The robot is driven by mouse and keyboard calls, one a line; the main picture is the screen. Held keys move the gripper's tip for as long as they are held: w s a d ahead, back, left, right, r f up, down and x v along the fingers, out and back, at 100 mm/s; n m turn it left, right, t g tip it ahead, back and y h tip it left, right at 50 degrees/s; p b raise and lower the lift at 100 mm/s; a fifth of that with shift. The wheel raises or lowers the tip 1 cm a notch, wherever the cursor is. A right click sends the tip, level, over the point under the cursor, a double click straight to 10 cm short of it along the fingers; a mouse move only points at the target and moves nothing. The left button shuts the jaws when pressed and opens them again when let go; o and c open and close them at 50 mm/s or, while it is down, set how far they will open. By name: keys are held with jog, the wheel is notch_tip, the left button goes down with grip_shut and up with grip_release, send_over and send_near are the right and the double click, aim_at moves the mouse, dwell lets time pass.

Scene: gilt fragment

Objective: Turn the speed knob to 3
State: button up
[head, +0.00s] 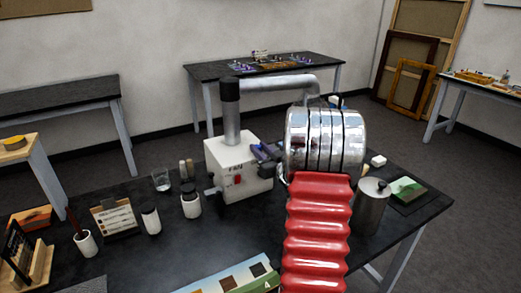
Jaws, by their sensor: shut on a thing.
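A white fan box (228,156) stands on the dark table, with a dark label and a small red switch (237,180) on its front. My gripper (263,153), dark with bluish parts, reaches in from the right and meets the upper right of the box front. It is shut on the speed knob there. The jaws and my arm hide the knob, so its pointer and the number 3 cannot be read.
A grey duct (275,83) rises from the box and bends right behind my arm. A glass (161,180), dark-lidded jars (190,203) and a card stand (115,217) are to the left. A metal canister (371,207) stands close on the right.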

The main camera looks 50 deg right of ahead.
jog(key=shift+a+m+g+h, duration=0.15)
jog(key=shift+m+g+h, duration=0.15)
jog(key=shift+m+h, duration=0.35)
jog(key=shift+c, duration=0.3)
jog(key=shift+w+a+m+g+h, duration=0.15)
jog(key=shift+m+g+h, duration=0.3)
jog(key=shift+h, duration=0.4)
jog(key=shift+w+a+m+g+h, duration=0.1)
jog(key=shift+m+g+h, duration=0.35)
jog(key=shift+h, duration=0.35)
jog(key=shift+w+a+m+g+h, duration=0.1)
jog(key=shift+m+g+h, duration=0.95)
jog(key=shift+h, duration=0.1)
jog(key=shift+w+a+m+g+h, duration=0.1)
jog(key=shift+m+g+h, duration=0.9)
jog(key=shift+h, duration=0.15)
jog(key=shift+m+g+h, duration=0.3)
jog(key=shift+g, duration=0.05)
jog(key=o, duration=1)
jog(key=shift+s, duration=0.1)
jog(key=v, duration=1.3)
jog(key=shift+s+a, duration=0.25)
jog(key=shift+a, duration=0.05)
